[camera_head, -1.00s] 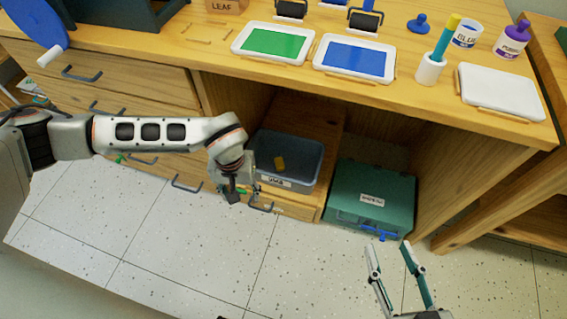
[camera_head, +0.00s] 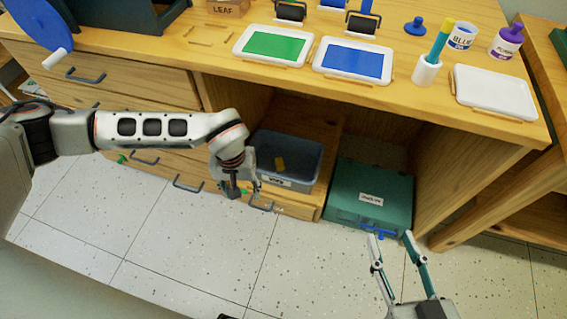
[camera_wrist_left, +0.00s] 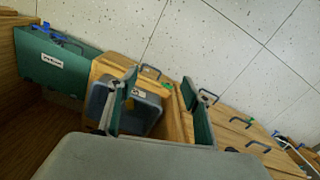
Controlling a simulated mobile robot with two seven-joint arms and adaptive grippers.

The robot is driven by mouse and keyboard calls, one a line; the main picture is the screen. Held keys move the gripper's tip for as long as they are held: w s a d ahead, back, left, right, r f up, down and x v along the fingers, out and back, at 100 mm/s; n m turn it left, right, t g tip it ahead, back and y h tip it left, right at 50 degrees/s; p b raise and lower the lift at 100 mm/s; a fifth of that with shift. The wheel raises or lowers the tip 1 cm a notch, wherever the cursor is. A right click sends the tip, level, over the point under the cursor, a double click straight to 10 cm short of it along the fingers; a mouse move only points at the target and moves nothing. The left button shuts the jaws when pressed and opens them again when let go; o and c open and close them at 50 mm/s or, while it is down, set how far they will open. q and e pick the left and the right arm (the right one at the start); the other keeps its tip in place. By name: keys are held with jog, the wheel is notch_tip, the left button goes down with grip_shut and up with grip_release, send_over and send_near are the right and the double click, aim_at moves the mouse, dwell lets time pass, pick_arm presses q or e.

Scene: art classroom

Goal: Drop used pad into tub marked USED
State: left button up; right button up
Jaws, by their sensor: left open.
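The grey tub (camera_head: 312,160) stands on the wooden shelf inside the cabinet, with a white label (camera_head: 274,182) on its front that is too blurred here to read surely. A small yellow pad (camera_head: 280,164) lies inside the tub. My left gripper (camera_head: 245,192) is just left of and in front of the tub, apart from the pad. In the left wrist view its two fingers (camera_wrist_left: 158,105) are spread wide with nothing between them, and one hides part of the tub (camera_wrist_left: 146,113). My right gripper (camera_head: 391,236) is open and empty at the lower right.
A green labelled case (camera_head: 368,192) with a blue latch stands right of the tub. The bench top above holds a green-inked tray (camera_head: 273,46), a blue-inked tray (camera_head: 352,60), rollers and paint jars. Drawers with handles lie to the left. The speckled floor (camera_head: 200,250) in front is clear.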

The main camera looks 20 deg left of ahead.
jog(key=shift+w+r+t+p, duration=0.15)
jog(key=shift+r+p, duration=0.15)
jog(key=shift+r, duration=0.35)
jog(key=shift+w+r+t+p, duration=0.15)
jog(key=shift+r+p, duration=0.1)
jog(key=shift+r, duration=0.35)
dwell(0.4)
